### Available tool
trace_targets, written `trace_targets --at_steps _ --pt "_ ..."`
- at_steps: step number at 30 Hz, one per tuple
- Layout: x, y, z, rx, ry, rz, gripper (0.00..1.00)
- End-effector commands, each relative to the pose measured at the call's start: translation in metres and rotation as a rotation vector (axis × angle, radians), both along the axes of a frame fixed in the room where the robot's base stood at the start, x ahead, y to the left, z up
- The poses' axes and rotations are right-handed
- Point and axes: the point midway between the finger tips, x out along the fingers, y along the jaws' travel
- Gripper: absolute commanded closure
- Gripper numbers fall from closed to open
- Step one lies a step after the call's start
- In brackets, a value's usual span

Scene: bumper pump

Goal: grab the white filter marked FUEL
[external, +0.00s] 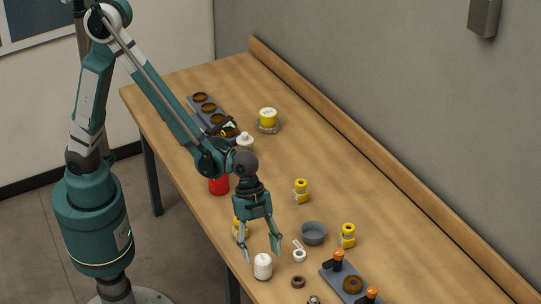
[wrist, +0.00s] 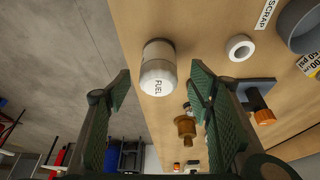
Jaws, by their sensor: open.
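In the external view the same white filter (external: 263,266) stands upright near the table's front edge. My gripper (external: 262,258) is open above and around the filter's near side in the external view. In the wrist view my gripper (wrist: 160,88) has a finger on each side, with a gap to the filter. Whether a finger touches it cannot be told from the external view.
A white ring (external: 299,255), a brown ring (external: 298,281) and a grey bowl (external: 314,233) sit right of the filter. A grey plate (external: 335,280) with orange-topped parts is farther right. Yellow-capped parts (external: 301,190) stand behind. A red can (external: 219,184) is near the arm.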

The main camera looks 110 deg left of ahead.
Motion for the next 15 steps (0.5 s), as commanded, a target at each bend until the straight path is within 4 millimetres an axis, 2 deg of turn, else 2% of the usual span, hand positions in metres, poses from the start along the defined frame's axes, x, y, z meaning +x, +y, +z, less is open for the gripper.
trace_targets --at_steps 15 --pt "0.0009 -0.0017 -0.0049 0.0 0.0 0.0 0.47"
